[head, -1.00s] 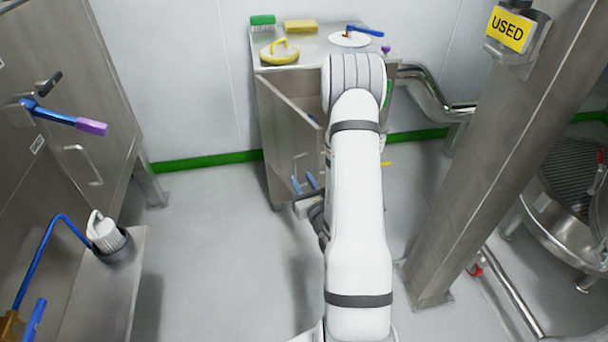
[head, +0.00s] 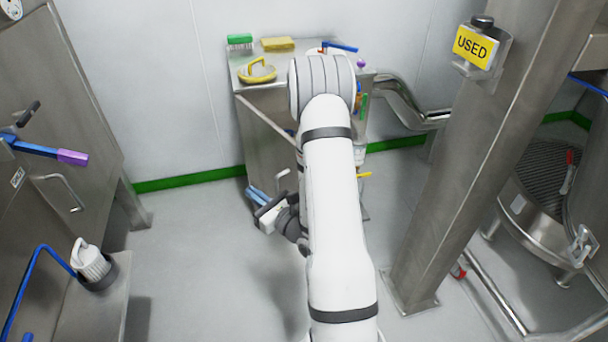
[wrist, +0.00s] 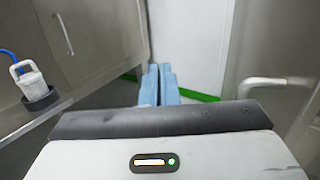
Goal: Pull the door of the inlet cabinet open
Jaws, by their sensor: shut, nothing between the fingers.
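The inlet cabinet (head: 243,79) is a steel cabinet against the back wall. Its door (head: 262,150) stands partly open, its top edge slanting out from the cabinet's left side towards me; my arm hides its free edge. The door's bar handle (head: 283,178) shows just above and right of my gripper. In the wrist view the handle (wrist: 272,84) is at the right, apart from the fingers. My gripper (head: 258,195) has blue fingers, shut and empty, in front of the door's outer face. The fingers also show in the wrist view (wrist: 158,82).
A brush (head: 240,41), a sponge (head: 277,44) and a yellow round tool (head: 257,71) lie on the cabinet top. A steel column (head: 465,170) stands right of my arm. Another steel cabinet (head: 75,110) stands at the left. Floor (head: 200,235) between is clear.

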